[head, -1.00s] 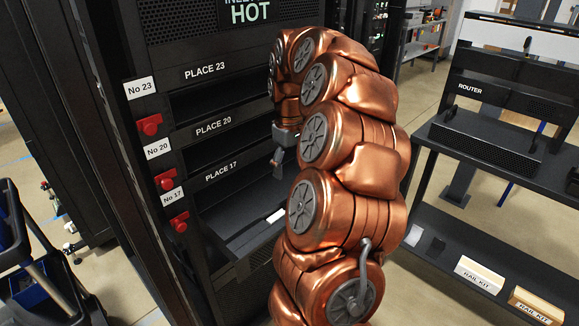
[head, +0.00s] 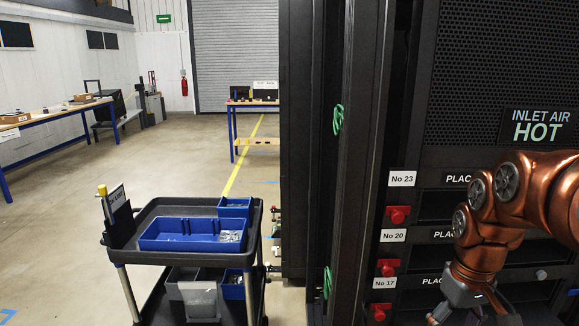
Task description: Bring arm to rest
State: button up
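My copper-coloured arm (head: 545,193) reaches in from the right edge of the head view and bends down in front of the rack (head: 400,130). My gripper (head: 472,317) hangs at the bottom edge, in front of the rack near the "No 17" label (head: 384,283). Its lower end is cut off by the picture edge, so I cannot see whether the fingers are apart or closed. No held object shows.
Red knobs (head: 387,268) sit beside the rack's slot labels. A dark cart (head: 165,212) with blue bins (head: 192,234) stands left of the rack. Open floor (head: 110,180) lies beyond it, with workbenches (head: 60,113) farther back.

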jog(key=s+a+f+p, duration=0.1)
jog(key=s+a, duration=0.5)
jog(key=s, duration=0.3)
jog(key=s+a+f+m+g+p, duration=0.1)
jog(key=s+a+f, duration=0.1)
jog(key=s+a, duration=0.4)
jog(key=s, duration=0.4)
jog(key=shift+f, duration=0.15)
